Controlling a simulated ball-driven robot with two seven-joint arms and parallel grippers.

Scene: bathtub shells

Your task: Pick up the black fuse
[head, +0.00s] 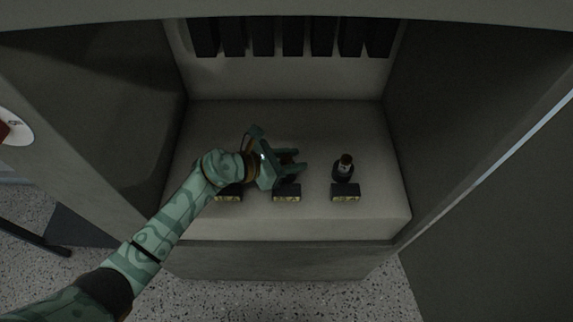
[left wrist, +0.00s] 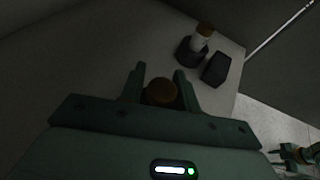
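My left gripper (head: 298,162) is low over the pale ledge, its fingers spread to either side of a brown-topped fuse (head: 286,158). In the left wrist view this fuse (left wrist: 160,92) stands between the open fingers (left wrist: 160,80), close to the palm; I see mostly its round brown top, and its body colour is hidden. Another fuse (head: 344,168), with a brown top, pale middle and black lower part, stands upright to the right; it also shows in the left wrist view (left wrist: 198,44). A green gripper, seemingly my right one (left wrist: 284,155), shows small at the lower right; its opening is unclear.
Black blocks with yellowish labels line the ledge front: left (head: 229,193), middle (head: 287,193) and right (head: 346,192). Several dark vertical slats (head: 292,37) hang at the back wall. Side walls (head: 455,120) enclose the ledge. Its back part (head: 320,118) is clear.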

